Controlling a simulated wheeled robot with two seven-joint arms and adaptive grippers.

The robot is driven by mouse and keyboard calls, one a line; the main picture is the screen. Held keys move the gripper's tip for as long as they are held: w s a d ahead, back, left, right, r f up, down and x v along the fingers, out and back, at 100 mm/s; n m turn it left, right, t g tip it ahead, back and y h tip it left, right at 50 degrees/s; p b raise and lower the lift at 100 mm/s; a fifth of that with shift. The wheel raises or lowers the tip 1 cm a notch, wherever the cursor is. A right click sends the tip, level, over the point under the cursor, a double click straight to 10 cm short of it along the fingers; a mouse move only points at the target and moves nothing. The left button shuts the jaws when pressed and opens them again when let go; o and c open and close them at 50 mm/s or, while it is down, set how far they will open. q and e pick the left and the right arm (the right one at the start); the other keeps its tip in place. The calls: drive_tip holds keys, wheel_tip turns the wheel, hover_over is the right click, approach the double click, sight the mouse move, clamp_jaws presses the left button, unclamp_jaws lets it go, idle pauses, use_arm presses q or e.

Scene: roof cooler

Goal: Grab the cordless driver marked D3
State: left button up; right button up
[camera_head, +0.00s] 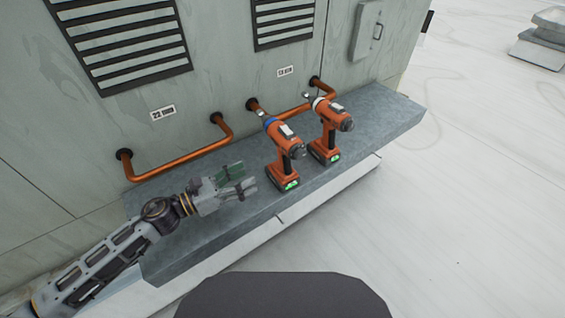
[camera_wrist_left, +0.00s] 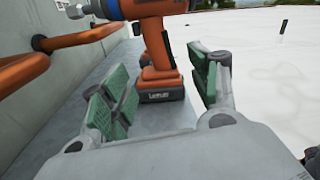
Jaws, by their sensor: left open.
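Two orange cordless drivers stand upright on the grey ledge (camera_head: 215,222). The nearer driver (camera_head: 284,152) has a blue collar; the farther driver (camera_head: 328,128) has a pale collar. I cannot read a D3 mark on either. My left gripper (camera_head: 243,179) is open and empty, low over the ledge, just left of the nearer driver and apart from it. In the left wrist view the blue-collared driver (camera_wrist_left: 158,50) shows ahead between the spread green-padded fingers; its top is cut off. My right gripper is not in view.
Copper pipes (camera_head: 175,166) run along the cooler wall (camera_head: 215,80) behind the ledge. One pipe (camera_head: 290,112) passes close behind the drivers. A vent block (camera_head: 540,50) stands far right. The pale roof (camera_head: 450,200) in front is clear.

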sight(280, 160)
use_arm(q)
drive_tip(key=shift+w+d, duration=0.1)
drive_tip(key=shift+w, duration=0.05)
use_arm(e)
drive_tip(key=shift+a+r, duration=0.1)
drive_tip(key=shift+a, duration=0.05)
use_arm(q)
drive_tip(key=shift+p+x, duration=1.25)
drive_tip(key=shift+x, duration=2.5)
drive_tip(key=shift+w+d, duration=0.2)
drive_tip(key=shift+d, duration=0.1)
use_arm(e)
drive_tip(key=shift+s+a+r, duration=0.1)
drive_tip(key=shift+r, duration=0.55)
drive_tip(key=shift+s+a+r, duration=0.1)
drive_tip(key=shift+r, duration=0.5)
use_arm(q)
drive_tip(key=shift+w+d, duration=0.1)
drive_tip(key=shift+d, duration=0.05)
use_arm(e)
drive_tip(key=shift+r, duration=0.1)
